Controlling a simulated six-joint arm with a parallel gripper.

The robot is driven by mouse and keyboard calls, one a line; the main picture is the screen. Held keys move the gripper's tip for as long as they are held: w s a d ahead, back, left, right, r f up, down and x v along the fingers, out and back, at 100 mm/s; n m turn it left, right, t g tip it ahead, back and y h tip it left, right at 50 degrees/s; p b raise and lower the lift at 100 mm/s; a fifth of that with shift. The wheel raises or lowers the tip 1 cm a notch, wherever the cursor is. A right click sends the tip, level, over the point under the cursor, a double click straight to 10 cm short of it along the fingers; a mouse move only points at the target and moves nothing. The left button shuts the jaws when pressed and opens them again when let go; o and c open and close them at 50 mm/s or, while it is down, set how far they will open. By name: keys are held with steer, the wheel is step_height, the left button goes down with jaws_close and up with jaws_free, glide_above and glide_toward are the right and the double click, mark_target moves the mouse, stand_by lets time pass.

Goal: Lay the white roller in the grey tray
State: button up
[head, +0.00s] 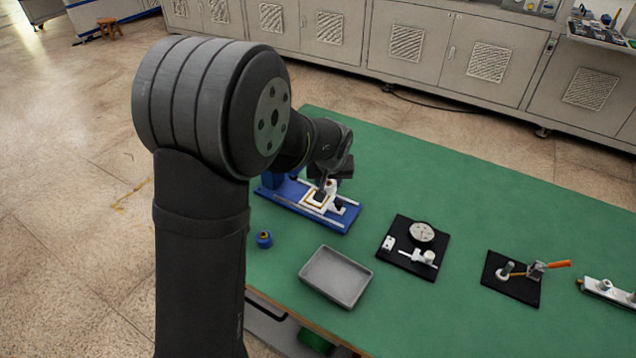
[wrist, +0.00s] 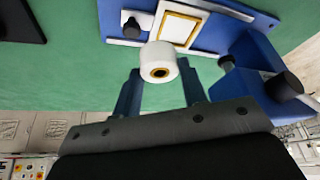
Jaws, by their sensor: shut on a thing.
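The white roller (wrist: 158,55), with a brown-ringed bore in its end, is between the two fingers of my gripper (wrist: 159,80) in the wrist view. My gripper is shut on it, over the blue fixture (wrist: 205,30) with its white-and-gold frame. In the head view my gripper (head: 326,184) is low over this fixture, and the roller (head: 331,186) shows only in part there. I cannot tell whether the roller touches the fixture. The grey tray (head: 336,278) is empty on the green table, in front of the fixture.
A small blue round part (head: 264,239) stands left of the tray. Right of it are a black plate with a dial (head: 422,232), a black plate with an orange-handled clamp (head: 512,290) and a white rail (head: 610,290). Bare green table lies behind these.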

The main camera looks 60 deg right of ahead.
steer(key=s+a+r, duration=0.2)
steer(key=s+r, duration=0.2)
steer(key=s, duration=0.3)
steer(key=s+a+f+n+t+y, duration=0.1)
steer(key=s+a+n, duration=0.3)
steer(key=s+a, duration=0.5)
steer(key=s+a+f+n+t+y, duration=0.15)
steer(key=s+a+n, duration=0.35)
steer(key=a, duration=0.6)
steer(key=m, duration=0.1)
glide_above(332, 274)
steer(key=s, duration=0.2)
steer(key=shift+g, duration=0.25)
steer(key=f, duration=0.6)
steer(key=shift+w+a+f, duration=0.1)
steer(key=shift+a, duration=0.15)
steer(key=shift+f, duration=1.95)
steer(key=shift+f, duration=0.15)
steer(key=o, duration=1.1)
